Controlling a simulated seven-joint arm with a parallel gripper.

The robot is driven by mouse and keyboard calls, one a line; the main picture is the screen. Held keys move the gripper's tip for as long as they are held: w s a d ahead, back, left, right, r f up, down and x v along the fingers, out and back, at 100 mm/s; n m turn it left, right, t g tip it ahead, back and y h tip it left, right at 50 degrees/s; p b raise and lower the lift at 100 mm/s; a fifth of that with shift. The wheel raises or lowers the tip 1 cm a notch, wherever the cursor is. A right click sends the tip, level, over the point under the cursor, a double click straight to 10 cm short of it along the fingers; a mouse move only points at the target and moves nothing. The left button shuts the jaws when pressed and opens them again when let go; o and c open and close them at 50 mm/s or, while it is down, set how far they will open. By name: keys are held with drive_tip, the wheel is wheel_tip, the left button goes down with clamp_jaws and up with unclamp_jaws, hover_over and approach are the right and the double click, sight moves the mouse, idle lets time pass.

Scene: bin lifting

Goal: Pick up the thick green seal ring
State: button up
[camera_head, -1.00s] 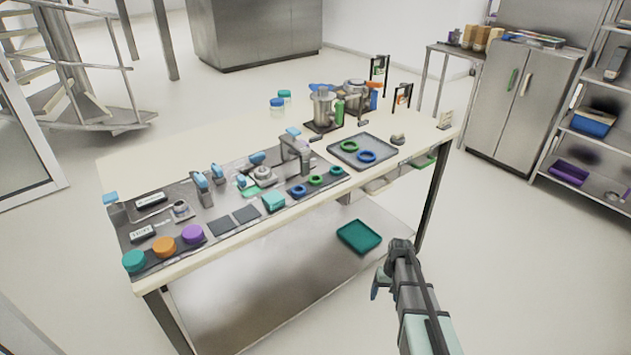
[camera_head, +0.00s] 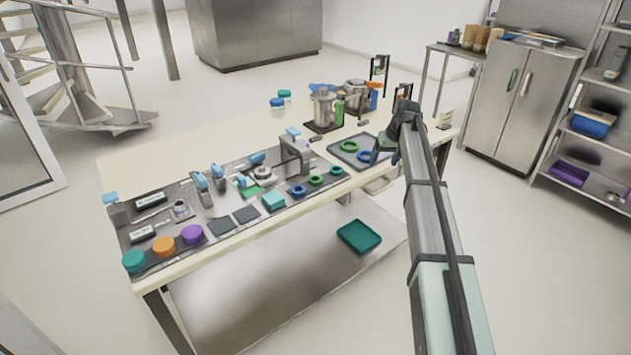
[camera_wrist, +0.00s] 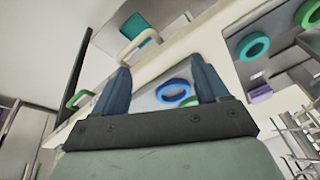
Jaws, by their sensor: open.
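A green seal ring (camera_head: 349,146) lies flat in the grey tray (camera_head: 335,156) at the right of the table, beside a blue ring (camera_head: 367,156). A smaller green ring (camera_head: 315,180) lies on the dark mat; I cannot tell ring thickness surely. My gripper (camera_head: 392,148) is open and empty, above the tray's right side. In the wrist view, the blue ring (camera_wrist: 172,92) shows between my gripper's fingers (camera_wrist: 160,68). A green ring edge (camera_wrist: 190,102) shows beside it, mostly hidden by the right finger and palm.
A blue ring (camera_head: 298,190) and a teal ring (camera_head: 337,170) flank the small green ring. A metal pot (camera_head: 323,108) and a green bottle (camera_head: 339,110) stand behind the tray. A grey upright device (camera_head: 298,152) stands left of it. A teal bin (camera_head: 359,236) is on the lower shelf.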

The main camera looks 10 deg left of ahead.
drive_tip(key=w+a+r+n, duration=0.1)
drive_tip(key=a+r, duration=0.4)
drive_tip(key=r, duration=0.2)
drive_tip(key=s+a+r+n+g+h, duration=0.1)
drive_tip(key=s+a+n, duration=0.25)
drive_tip(key=a, duration=0.45)
drive_tip(key=s+a+r+n+g+h, duration=0.1)
drive_tip(key=s+a+r+n+g, duration=0.1)
drive_tip(key=s+a, duration=0.5)
drive_tip(key=f, duration=0.2)
drive_tip(key=w+a+f, duration=0.1)
drive_tip(key=f, duration=0.2)
drive_tip(key=w+f, duration=0.1)
drive_tip(key=f, duration=0.2)
drive_tip(key=shift+w+a+f, duration=0.2)
drive_tip(key=shift+a, duration=0.1)
drive_tip(key=shift+a+f, duration=0.15)
drive_tip(key=shift+f, duration=1.2)
drive_tip(key=shift+a+f, duration=0.1)
drive_tip(key=shift+f, duration=1.25)
drive_tip(key=c, duration=1.1)
drive_tip(key=shift+r, duration=0.1)
